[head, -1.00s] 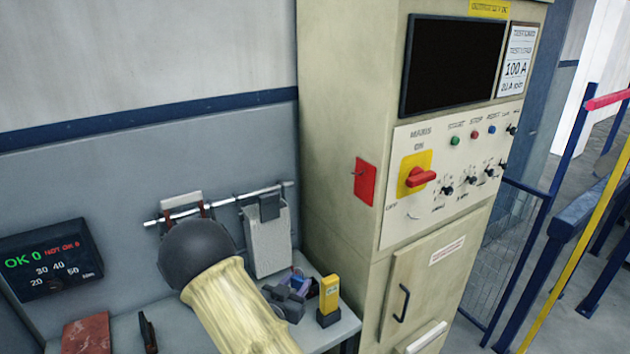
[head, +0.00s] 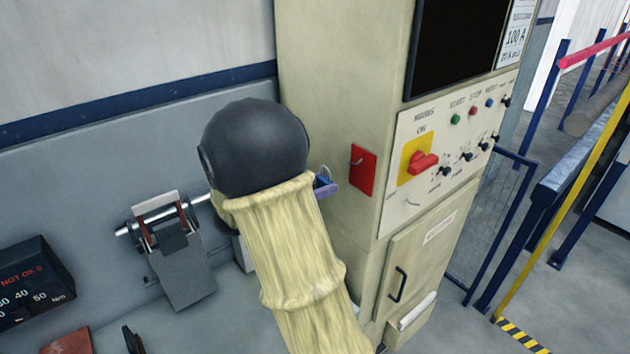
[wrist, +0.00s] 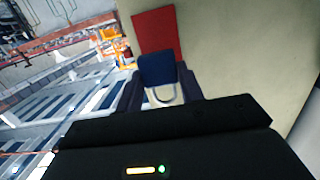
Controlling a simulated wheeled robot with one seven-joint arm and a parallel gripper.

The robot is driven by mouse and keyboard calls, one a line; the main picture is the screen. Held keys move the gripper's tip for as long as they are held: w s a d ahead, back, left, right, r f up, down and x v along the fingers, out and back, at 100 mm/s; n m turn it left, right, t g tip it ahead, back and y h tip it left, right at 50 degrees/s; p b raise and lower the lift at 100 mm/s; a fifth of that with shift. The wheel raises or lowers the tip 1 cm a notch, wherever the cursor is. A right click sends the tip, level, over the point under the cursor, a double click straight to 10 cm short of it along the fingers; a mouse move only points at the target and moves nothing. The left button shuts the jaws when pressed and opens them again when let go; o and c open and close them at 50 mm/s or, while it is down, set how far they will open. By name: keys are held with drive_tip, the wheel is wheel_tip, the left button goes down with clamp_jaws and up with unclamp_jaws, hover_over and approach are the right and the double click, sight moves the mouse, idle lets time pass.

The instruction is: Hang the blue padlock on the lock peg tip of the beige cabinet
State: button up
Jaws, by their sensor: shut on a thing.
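The blue padlock (wrist: 158,70) is between the fingers of my gripper (wrist: 160,92), which is shut on it in the wrist view. Its pale shackle points toward the palm side in that view. In the head view a bit of the padlock (head: 322,178) shows past my dark wrist, left of the red plate (head: 362,173) on the side of the beige cabinet (head: 320,60). The lock peg (head: 357,161) is a small thin piece standing out from that red plate. The red plate (wrist: 155,30) also shows beyond the padlock in the wrist view. My wrist hides most of the gripper in the head view.
A wall rail (head: 125,230) holds a grey hanging piece (head: 180,265) at the left. A display box (head: 35,285) stands at the far left. The cabinet's front panel has a red switch (head: 424,163) and several knobs. Space between padlock and red plate looks clear.

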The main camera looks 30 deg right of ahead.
drive_tip(key=shift+s, duration=0.1)
drive_tip(key=shift+d, duration=0.25)
drive_tip(key=b, duration=0.1)
approach(361, 173)
drive_tip(key=shift+d, duration=0.8)
drive_tip(key=shift+d+r+b, duration=0.15)
drive_tip(key=shift+d+b, duration=0.55)
drive_tip(key=shift+d, duration=1.1)
drive_tip(key=shift+w+d+f, duration=0.25)
drive_tip(key=shift+d+f, duration=0.35)
drive_tip(key=shift+d, duration=0.1)
drive_tip(key=o, duration=1.1)
